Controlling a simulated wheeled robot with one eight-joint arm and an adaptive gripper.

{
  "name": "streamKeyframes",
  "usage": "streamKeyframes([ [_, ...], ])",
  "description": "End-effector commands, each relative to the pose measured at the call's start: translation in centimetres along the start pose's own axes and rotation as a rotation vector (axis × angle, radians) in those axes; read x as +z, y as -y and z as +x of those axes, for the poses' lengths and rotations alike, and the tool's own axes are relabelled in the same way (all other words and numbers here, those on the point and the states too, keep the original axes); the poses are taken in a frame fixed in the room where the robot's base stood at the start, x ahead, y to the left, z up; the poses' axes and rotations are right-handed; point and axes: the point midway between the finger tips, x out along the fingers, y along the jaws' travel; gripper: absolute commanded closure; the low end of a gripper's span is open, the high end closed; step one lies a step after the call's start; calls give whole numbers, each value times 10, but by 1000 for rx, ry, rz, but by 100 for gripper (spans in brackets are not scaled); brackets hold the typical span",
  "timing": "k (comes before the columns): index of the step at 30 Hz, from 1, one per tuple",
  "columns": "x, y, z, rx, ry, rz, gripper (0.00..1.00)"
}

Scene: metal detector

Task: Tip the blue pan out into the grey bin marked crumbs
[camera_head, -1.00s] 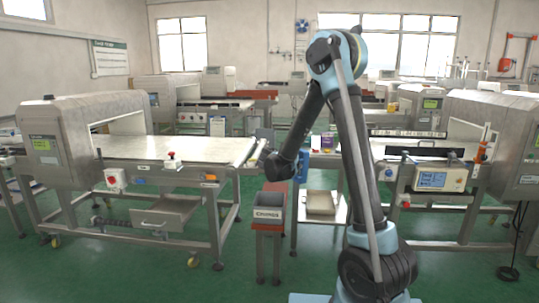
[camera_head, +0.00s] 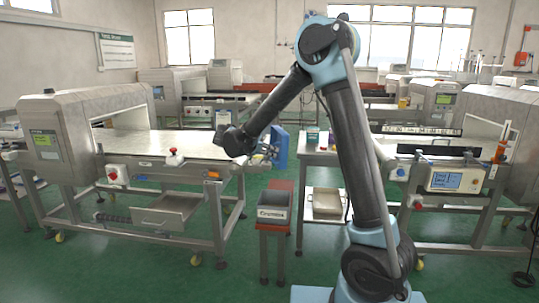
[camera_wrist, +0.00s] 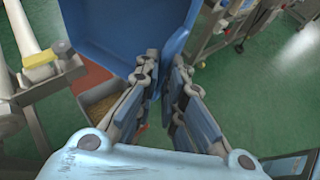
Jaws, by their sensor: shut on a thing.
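The blue pan (camera_head: 280,147) is held in the air above the bin, tipped steeply so that it stands nearly on edge in the head view. My gripper (camera_head: 266,150) is shut on its edge, at the left of the pan. In the wrist view the pan (camera_wrist: 125,28) fills the upper middle, and the gripper fingers (camera_wrist: 160,85) meet at its lower edge. The visible blue surface looks bare. The grey bin marked crumbs (camera_head: 273,215) stands below. Part of the bin also shows below the pan in the wrist view (camera_wrist: 88,118), with a brownish patch inside.
The bin sits on a red-topped stand (camera_head: 281,186) between two metal detector conveyors. The left conveyor (camera_head: 175,146) is close to my gripper. A side table (camera_head: 313,158) with small items stands right of the stand. Green floor is open in front.

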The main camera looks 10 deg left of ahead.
Motion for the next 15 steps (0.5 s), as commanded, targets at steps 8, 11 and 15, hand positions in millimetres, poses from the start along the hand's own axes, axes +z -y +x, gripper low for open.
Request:
streamKeyframes([
  [8,16,11,19,26,-190,78,100],
  [11,22,15,26,37,-265,109,100],
  [15,26,20,37,54,-376,155,100],
])
